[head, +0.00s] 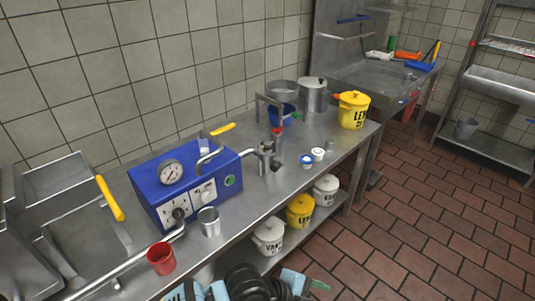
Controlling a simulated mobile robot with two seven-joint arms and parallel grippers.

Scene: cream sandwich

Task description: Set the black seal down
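I cannot pick out a separate black seal with certainty. Dark ringed shapes show at the bottom middle of the head view, between light blue parts that look like my own arms, cut off by the lower edge. No gripper fingers can be made out there. On the steel table (285,192) stands a blue machine (213,192) with a round gauge (170,173) and a metal pipe. A metal fitting (268,158) with pipe arms stands to its right.
A red cup (161,258) and a metal can (209,222) stand near the front edge. Small white-and-blue jars (306,161) and a yellow pot (353,110) stand farther right. Labelled buckets (299,211) fill the lower shelf. Tiled floor (430,220) is open at right.

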